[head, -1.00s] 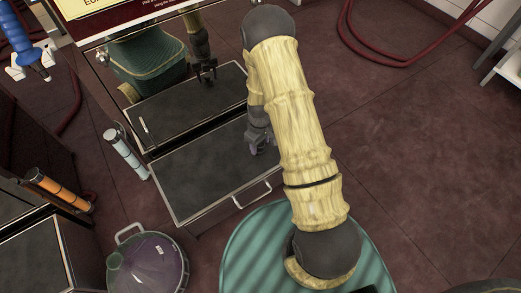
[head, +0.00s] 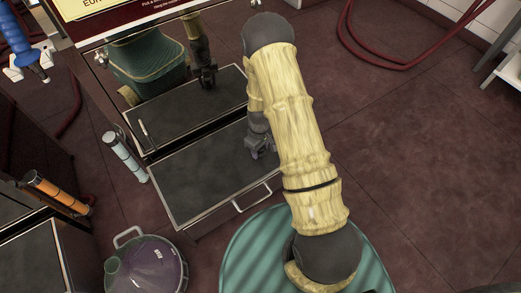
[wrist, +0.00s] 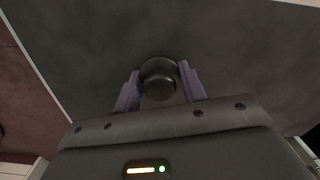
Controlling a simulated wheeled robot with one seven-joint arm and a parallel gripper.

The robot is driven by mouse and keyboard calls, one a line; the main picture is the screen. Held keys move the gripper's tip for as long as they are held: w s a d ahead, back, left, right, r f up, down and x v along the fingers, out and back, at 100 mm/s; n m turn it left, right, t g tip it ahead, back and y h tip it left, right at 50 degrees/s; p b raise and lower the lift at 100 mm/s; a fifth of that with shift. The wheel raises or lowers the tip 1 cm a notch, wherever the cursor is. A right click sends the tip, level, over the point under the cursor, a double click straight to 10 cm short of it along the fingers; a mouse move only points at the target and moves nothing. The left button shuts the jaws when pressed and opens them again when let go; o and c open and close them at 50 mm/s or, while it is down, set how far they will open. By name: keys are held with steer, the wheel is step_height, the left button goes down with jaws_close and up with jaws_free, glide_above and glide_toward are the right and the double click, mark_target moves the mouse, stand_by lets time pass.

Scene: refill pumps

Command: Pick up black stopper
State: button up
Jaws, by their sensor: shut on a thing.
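The black stopper (wrist: 158,80) is a short dark cylinder between the two purple fingers of my gripper (wrist: 160,86) in the wrist view. The fingers are shut on it from both sides. In the head view my gripper (head: 260,148) is low over the right part of the dark-topped drawer or tray (head: 195,180). The stopper cannot be made out in the head view. Whether it still touches the dark surface is not clear.
A handle (head: 252,197) juts from the tray's front. A pale blue cylinder (head: 126,157) stands at its left, and a purple-lidded container (head: 146,266) sits front left. An orange cylinder (head: 56,192) is farther left. The floor at right is clear, with a red hose (head: 385,60) behind.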

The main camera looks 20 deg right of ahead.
step_height(320, 180, up, 10)
steer(key=p, duration=0.4)
steer(key=shift+p, duration=0.4)
step_height(320, 180, up, 10)
steer(key=w+m+p, duration=0.2)
steer(key=m, duration=0.4)
steer(key=shift+m+p, duration=0.3)
steer(key=shift+p, duration=0.05)
steer(key=shift+s, duration=0.1)
